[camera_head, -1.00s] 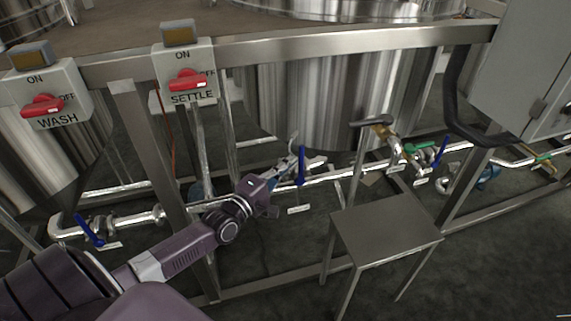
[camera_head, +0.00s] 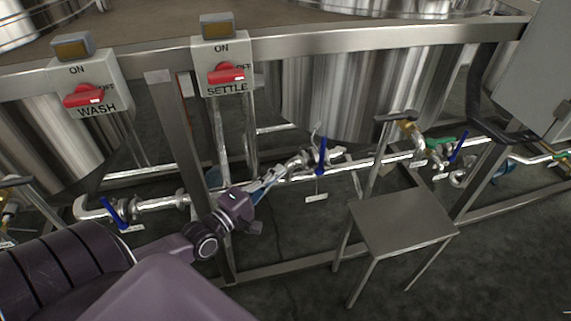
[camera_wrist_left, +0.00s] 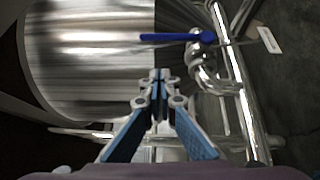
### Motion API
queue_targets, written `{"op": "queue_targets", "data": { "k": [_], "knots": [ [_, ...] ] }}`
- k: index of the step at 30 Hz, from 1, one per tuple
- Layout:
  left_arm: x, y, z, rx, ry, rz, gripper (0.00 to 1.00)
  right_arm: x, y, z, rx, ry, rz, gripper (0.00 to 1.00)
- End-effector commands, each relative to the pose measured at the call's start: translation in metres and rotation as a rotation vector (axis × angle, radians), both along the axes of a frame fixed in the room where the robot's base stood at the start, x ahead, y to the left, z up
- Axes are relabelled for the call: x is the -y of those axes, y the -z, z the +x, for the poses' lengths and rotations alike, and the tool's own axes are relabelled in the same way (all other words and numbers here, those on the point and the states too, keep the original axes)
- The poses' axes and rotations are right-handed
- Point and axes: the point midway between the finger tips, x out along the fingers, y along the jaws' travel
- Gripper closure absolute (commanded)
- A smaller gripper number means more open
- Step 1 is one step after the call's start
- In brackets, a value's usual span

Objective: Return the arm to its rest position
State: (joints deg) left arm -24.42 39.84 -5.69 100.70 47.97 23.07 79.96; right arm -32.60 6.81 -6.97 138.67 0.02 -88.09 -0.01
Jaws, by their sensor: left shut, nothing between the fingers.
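My left arm comes in from the lower left in the head view. My left gripper (camera_head: 272,181) is at its end, in front of the pipework and short of the blue-handled valve (camera_head: 321,155). In the left wrist view the gripper (camera_wrist_left: 159,78) has its blue-backed fingers together at the tips, with nothing held. The blue valve handle (camera_wrist_left: 178,37) lies ahead of the fingertips, apart from them. My right gripper is not in view.
The WASH switch box (camera_head: 89,86) and the SETTLE switch box (camera_head: 224,68) hang on the steel frame. A metal stool (camera_head: 402,226) stands at right. Steel tanks (camera_head: 365,85) and a horizontal pipe (camera_head: 380,162) lie behind. The dark floor at lower right is clear.

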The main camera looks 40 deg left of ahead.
Motion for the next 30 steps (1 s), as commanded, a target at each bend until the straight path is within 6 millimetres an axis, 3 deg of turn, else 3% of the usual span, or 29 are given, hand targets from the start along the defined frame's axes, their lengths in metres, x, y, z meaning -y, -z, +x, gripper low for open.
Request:
{"op": "queue_targets", "data": {
  "k": [8,11,16,21,25,30],
  "knots": [
    [0.0,0.0,-0.005,-0.001,0.001,0.001,1.0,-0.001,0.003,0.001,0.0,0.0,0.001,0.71],
    [0.009,0.006,-0.007,-0.022,0.015,0.03,1.0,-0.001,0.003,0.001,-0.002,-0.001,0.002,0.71],
    [0.064,0.04,-0.018,-0.147,0.11,0.222,1.0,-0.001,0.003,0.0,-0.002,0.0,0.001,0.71],
    [0.127,0.082,-0.048,-0.303,0.269,0.549,1.0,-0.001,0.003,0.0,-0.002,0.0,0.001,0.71],
    [0.157,0.106,-0.077,-0.404,0.399,0.805,1.0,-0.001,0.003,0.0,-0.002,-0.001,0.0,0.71],
    [0.174,0.126,-0.121,-0.53,0.575,1.119,1.0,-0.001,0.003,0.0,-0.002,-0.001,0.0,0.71]
  ]
}}
